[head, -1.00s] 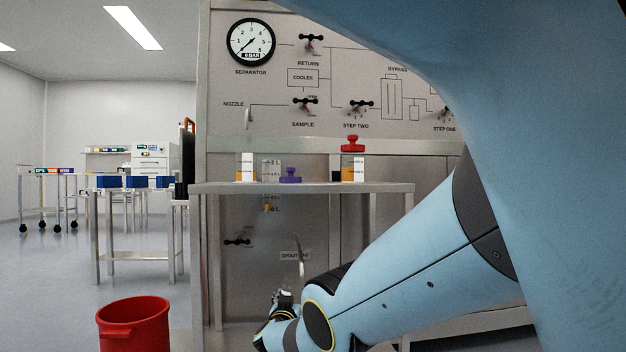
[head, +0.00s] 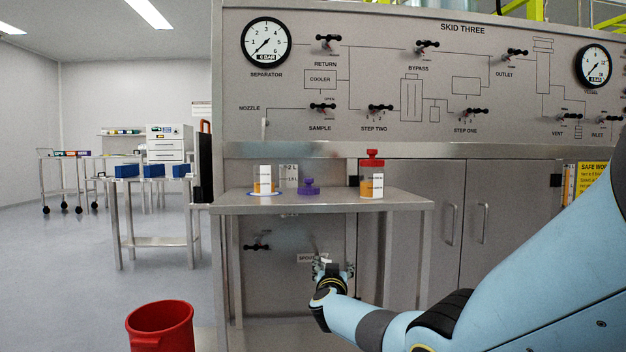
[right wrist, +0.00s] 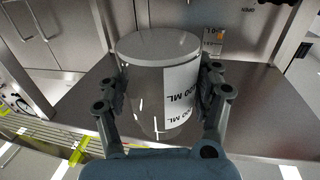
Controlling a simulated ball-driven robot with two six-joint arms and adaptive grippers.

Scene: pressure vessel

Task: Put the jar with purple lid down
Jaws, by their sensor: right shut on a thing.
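My right gripper (head: 333,270) is low in front of the steel table in the head view. In the right wrist view, its fingers (right wrist: 165,100) are shut around a clear jar (right wrist: 150,90) with a white label marked in ML. I see no purple lid on this jar. In the head view the held jar is hard to make out. A purple lid (head: 308,187) sits on the steel table (head: 330,206), between an open jar with orange contents (head: 264,180) and a jar with a red lid (head: 372,177). My left gripper is not in view.
A skid panel (head: 440,75) with gauges and valve handles stands behind the table. A red bin (head: 160,325) stands on the floor at lower left. A side table with blue bins (head: 153,171) stands further left. Bare tabletop shows between the purple lid and the red-lidded jar.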

